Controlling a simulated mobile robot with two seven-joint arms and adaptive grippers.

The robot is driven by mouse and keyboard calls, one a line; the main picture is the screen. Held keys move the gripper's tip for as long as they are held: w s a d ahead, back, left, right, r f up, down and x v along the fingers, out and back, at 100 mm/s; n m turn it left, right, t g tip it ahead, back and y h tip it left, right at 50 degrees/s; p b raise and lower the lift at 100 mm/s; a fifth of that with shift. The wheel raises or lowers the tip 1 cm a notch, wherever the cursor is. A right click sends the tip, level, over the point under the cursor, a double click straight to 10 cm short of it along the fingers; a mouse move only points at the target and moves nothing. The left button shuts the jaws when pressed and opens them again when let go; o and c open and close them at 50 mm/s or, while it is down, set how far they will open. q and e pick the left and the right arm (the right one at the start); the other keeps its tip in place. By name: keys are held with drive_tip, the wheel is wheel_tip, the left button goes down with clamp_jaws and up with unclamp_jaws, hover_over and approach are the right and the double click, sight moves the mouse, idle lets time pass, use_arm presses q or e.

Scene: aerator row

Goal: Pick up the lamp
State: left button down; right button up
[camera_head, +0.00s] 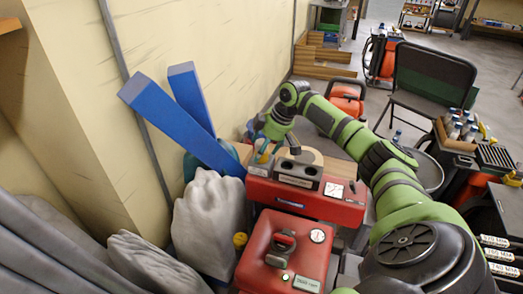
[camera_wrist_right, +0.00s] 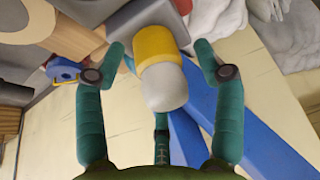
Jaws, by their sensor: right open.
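A short yellow cylinder with a pale grey rounded end, which looks like the lamp (camera_wrist_right: 160,72), is in the middle of the right wrist view. My right gripper (camera_wrist_right: 160,55) is open, with teal fingers on either side of the lamp and visible gaps between. The third finger is below the lamp's pale end in the picture. In the head view my right gripper (camera_head: 258,131) is at the far end of the red machine (camera_head: 305,198), and a small yellow part there (camera_head: 263,148) may be the lamp. My left gripper is not in view.
Two blue beams (camera_head: 175,120) lean by the wall, left of the gripper. Pale sacks (camera_head: 208,222) lie beside a nearer red case (camera_head: 285,255). In the wrist view a grey block (camera_wrist_right: 150,14) and a tan cylinder (camera_wrist_right: 22,22) are close by. A black chair (camera_head: 430,78) stands behind.

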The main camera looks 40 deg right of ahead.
sight(261, 140)
drive_tip(key=c, duration=1.2)
drive_tip(key=shift+r, duration=0.1)
drive_tip(key=shift+r, duration=0.6)
wheel_tip(261, 140, up, 2)
drive_tip(key=shift+w+r+p, duration=0.1)
drive_tip(key=shift+r+p, duration=0.15)
drive_tip(key=shift+p, duration=0.05)
use_arm(q)
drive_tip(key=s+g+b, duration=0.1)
drive_tip(key=b, duration=0.2)
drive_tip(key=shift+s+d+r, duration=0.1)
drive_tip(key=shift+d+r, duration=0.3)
use_arm(e)
drive_tip(key=s+d+r, duration=0.5)
drive_tip(key=s+r, duration=0.2)
drive_tip(key=s, duration=0.3)
drive_tip(key=shift+s, duration=0.35)
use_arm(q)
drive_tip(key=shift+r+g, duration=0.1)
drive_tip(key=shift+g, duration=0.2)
use_arm(e)
drive_tip(key=shift+d, duration=0.1)
